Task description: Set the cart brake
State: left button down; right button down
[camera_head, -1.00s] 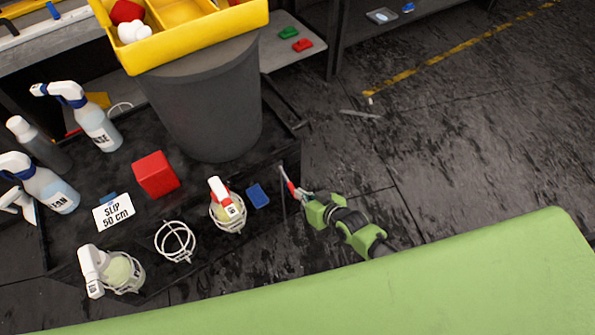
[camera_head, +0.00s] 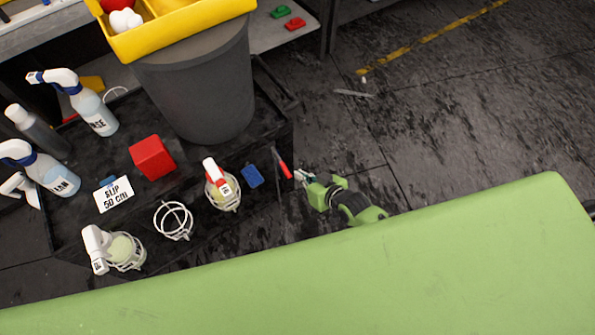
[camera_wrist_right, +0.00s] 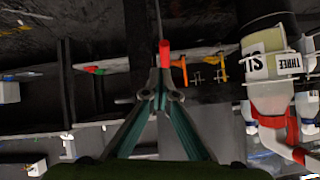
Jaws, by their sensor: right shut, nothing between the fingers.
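The black cart (camera_head: 98,165) fills the left of the head view. A thin lever with a red grip (camera_head: 284,170) stands at its right edge; I take it for the brake lever. The red grip (camera_wrist_right: 165,52) also shows in the right wrist view, just ahead of the fingertips. My right gripper (camera_head: 300,176) is shut and empty, just right of the red grip. In the right wrist view its fingers (camera_wrist_right: 160,92) meet right below the grip; I cannot tell whether they touch it. My left gripper is not in view.

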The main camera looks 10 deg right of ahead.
jog(key=s+d+f, duration=0.2)
jog(key=s+d, duration=0.1)
jog(key=s, duration=0.4)
jog(key=shift+s+b, duration=0.15)
jog(key=shift+b, duration=0.2)
